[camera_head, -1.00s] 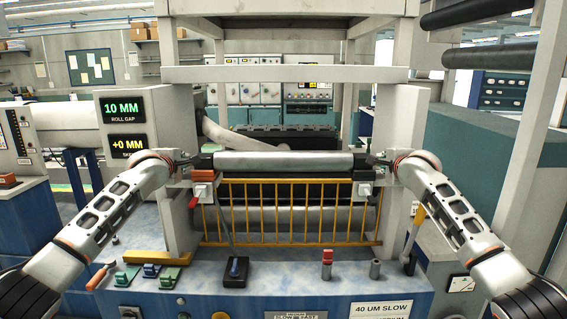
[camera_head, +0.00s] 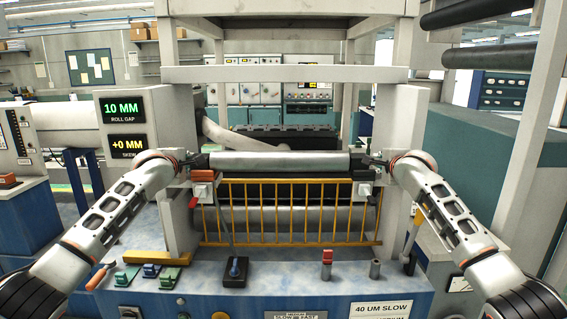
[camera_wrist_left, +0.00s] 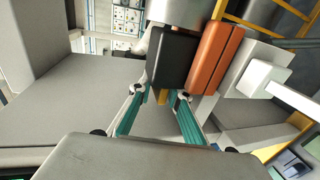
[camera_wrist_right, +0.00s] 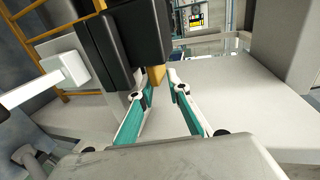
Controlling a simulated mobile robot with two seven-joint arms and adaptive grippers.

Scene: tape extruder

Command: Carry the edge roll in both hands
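The edge roll (camera_head: 280,162) is a long grey cylinder lying level across the front of the machine, above a yellow guard. Black blocks stand at its left end (camera_head: 203,161) and right end (camera_head: 362,161). My left gripper (camera_wrist_left: 160,96) is at the left block, its two fingers apart near a small yellow piece. My right gripper (camera_wrist_right: 159,88) is at the right block, its fingers on either side of a yellow end piece (camera_wrist_right: 156,75). I cannot tell whether the fingers touch these pieces. The roll's ends are partly hidden in the head view.
The yellow barred guard (camera_head: 290,212) stands below the roll. White uprights flank it, with a crossbeam (camera_head: 285,74) above. The blue front panel carries several levers, green clips and a red-topped peg (camera_head: 327,262). A display (camera_head: 123,107) reads 10 MM roll gap.

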